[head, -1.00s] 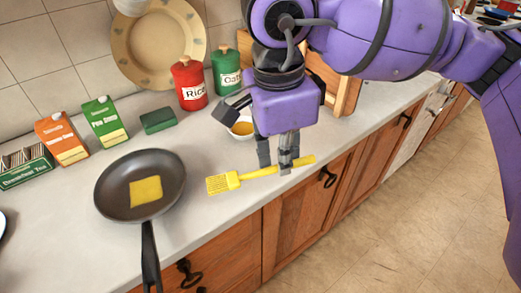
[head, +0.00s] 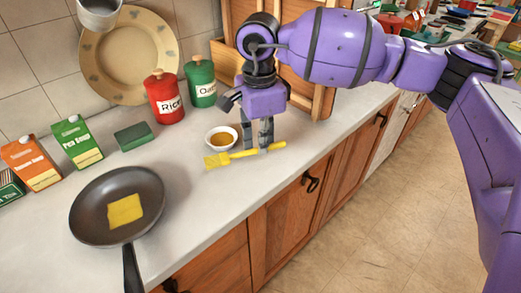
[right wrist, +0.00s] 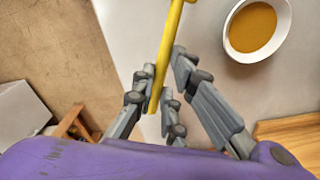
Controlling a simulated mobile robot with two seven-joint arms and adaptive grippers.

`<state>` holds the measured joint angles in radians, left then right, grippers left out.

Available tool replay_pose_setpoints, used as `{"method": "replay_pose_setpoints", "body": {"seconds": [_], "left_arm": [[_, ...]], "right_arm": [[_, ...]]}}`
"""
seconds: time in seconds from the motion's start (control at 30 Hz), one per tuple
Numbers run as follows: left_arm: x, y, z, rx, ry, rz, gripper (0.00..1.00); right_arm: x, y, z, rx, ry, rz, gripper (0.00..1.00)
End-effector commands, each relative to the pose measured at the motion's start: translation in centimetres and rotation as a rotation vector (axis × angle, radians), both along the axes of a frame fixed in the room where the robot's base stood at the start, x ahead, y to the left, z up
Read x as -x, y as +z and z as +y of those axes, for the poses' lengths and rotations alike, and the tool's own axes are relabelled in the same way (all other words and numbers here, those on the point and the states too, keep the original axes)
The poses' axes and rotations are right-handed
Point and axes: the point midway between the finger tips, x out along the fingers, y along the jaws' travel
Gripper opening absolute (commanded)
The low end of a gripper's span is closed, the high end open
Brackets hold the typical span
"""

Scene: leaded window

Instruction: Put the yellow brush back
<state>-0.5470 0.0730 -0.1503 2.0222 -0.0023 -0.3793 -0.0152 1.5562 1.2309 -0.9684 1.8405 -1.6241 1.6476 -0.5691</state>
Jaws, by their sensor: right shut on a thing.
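The yellow brush (head: 217,160) lies level at the counter's front part, its bristle end to the left, just in front of a small white bowl (head: 221,138) of amber liquid. I cannot tell whether the brush touches the counter. My right gripper (head: 264,148) points down and is shut on the brush's handle, which also shows in the right wrist view (right wrist: 170,45). The bristle end is out of the right wrist view. My left gripper is not in view.
A dark pan (head: 90,208) with a yellow square in it stands front left. A green sponge (head: 133,136), red Rice canister (head: 164,100), green Oats canister (head: 200,84) and cartons stand behind. A wooden rack (head: 322,75) is behind my arm. Bare counter lies between pan and brush.

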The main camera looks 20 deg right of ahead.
Motion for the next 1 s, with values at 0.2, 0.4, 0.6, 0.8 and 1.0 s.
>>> {"method": "replay_pose_setpoints", "body": {"seconds": [0.2,0.4,0.6,0.8,1.0], "left_arm": [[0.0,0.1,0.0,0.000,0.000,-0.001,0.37],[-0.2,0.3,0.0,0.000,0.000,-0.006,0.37],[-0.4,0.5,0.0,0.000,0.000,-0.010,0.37],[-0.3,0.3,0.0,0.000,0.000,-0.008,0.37],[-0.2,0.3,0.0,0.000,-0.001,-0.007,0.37]], "right_arm": [[-0.9,-1.7,-0.3,0.000,-0.001,0.002,0.00],[-0.9,-4.1,-0.3,-0.001,-0.001,-0.001,0.00],[-0.9,-4.1,-0.3,-0.001,-0.001,-0.002,0.00],[-0.9,-4.4,-0.3,-0.001,-0.001,-0.001,0.18],[-0.9,-4.3,-0.3,-0.001,-0.001,-0.002,0.31]]}}
